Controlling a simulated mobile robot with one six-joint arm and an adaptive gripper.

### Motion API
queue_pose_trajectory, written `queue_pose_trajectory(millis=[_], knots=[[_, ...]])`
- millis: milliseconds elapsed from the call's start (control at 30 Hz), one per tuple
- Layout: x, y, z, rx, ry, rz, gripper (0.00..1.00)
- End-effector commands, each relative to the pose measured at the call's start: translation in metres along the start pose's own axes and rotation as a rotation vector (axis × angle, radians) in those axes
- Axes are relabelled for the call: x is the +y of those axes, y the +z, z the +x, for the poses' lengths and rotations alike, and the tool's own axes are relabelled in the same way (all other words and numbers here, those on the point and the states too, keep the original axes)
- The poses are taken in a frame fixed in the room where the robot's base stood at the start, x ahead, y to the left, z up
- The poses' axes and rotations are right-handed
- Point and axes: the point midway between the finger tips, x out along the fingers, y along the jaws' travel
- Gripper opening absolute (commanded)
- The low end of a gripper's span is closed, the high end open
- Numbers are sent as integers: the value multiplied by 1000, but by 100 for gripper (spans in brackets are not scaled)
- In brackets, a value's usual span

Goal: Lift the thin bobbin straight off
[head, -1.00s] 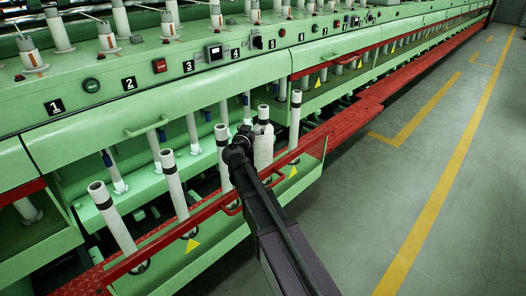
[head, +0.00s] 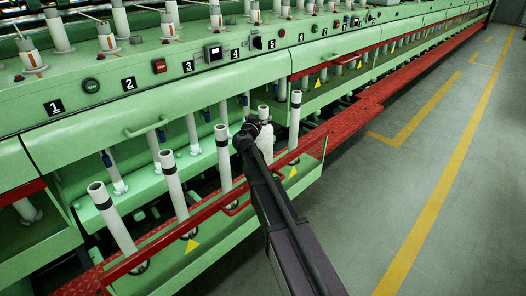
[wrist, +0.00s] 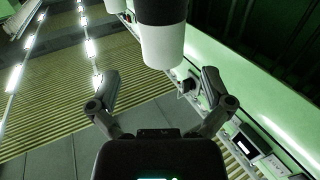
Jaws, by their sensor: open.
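The thin bobbin (head: 265,147) stands in the front row of the green machine. It has a dark-banded top and a white winding slightly wider than the bare tubes beside it. In the head view my gripper (head: 251,132) is at its upper part and hides its left side. In the wrist view my gripper (wrist: 160,76) has its two fingers spread with nothing between the tips. A white cylinder with a dark band (wrist: 162,42) fills the top middle there, just beyond the fingertips; I cannot tell whether it touches anything.
Bare white tubes stand close by, one to the left (head: 223,160) and one to the right (head: 295,120). A red rail (head: 205,215) runs along the front of the row. The green panel (head: 200,65) overhangs behind. The grey floor (head: 350,215) at right is clear.

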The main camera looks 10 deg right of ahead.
Motion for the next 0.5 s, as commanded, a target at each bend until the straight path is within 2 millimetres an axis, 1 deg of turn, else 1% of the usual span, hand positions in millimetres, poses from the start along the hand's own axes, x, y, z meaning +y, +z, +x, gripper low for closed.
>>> queue_pose_trajectory(millis=[167,267,500], knots=[[0,0,2,0,0,0,100],[-2,1,8,0,1,0,100],[-4,2,36,0,2,0,100]])
